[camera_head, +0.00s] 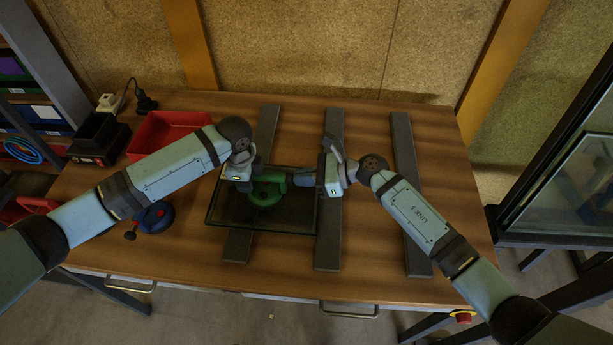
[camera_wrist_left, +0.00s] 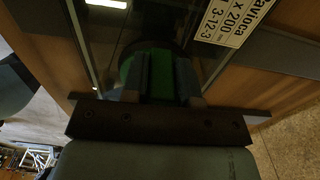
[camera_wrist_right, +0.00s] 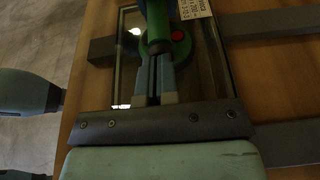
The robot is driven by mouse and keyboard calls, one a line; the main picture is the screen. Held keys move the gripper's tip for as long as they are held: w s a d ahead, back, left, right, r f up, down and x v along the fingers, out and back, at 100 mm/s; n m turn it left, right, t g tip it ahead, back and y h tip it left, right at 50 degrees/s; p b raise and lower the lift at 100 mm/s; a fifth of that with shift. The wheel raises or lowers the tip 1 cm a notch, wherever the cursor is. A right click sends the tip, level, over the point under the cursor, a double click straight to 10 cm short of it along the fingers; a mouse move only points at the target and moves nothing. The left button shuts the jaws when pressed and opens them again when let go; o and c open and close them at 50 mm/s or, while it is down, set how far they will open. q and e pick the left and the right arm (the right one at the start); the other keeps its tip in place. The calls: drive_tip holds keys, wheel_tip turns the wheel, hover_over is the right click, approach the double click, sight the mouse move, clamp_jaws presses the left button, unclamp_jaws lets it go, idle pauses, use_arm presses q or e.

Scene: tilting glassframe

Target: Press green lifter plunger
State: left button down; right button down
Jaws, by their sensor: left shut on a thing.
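The green lifter (camera_head: 265,193) sits on a dark glass pane (camera_head: 228,212) at the table's middle. My left gripper (camera_head: 243,183) comes to its left side and is shut on it; the left wrist view shows green at the fingers (camera_wrist_left: 165,75). My right gripper (camera_head: 306,179) is at the lifter's right side. In the right wrist view its fingers (camera_wrist_right: 155,75) are together, their tips close to the lifter's green handle (camera_wrist_right: 158,46); I cannot tell whether they touch. A red round part (camera_wrist_right: 178,36) shows on the lifter there. The plunger is not clearly visible.
The pane lies across dark slats (camera_head: 328,240); another slat (camera_head: 408,150) is to the right. A blue lifter (camera_head: 155,217) lies left of the pane. A red bin (camera_head: 168,130) and a black device (camera_head: 98,140) stand at back left. A label (camera_wrist_right: 194,9) is on the pane.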

use_arm(q)
drive_tip(key=shift+d, duration=0.15)
use_arm(e)
drive_tip(key=shift+d, duration=0.3)
drive_tip(key=f+v, duration=0.1)
drive_tip(key=v, duration=1.2)
drive_tip(key=shift+d, duration=0.25)
drive_tip(key=shift+r, duration=0.1)
drive_tip(key=x, duration=1)
drive_tip(key=shift+a, duration=0.55)
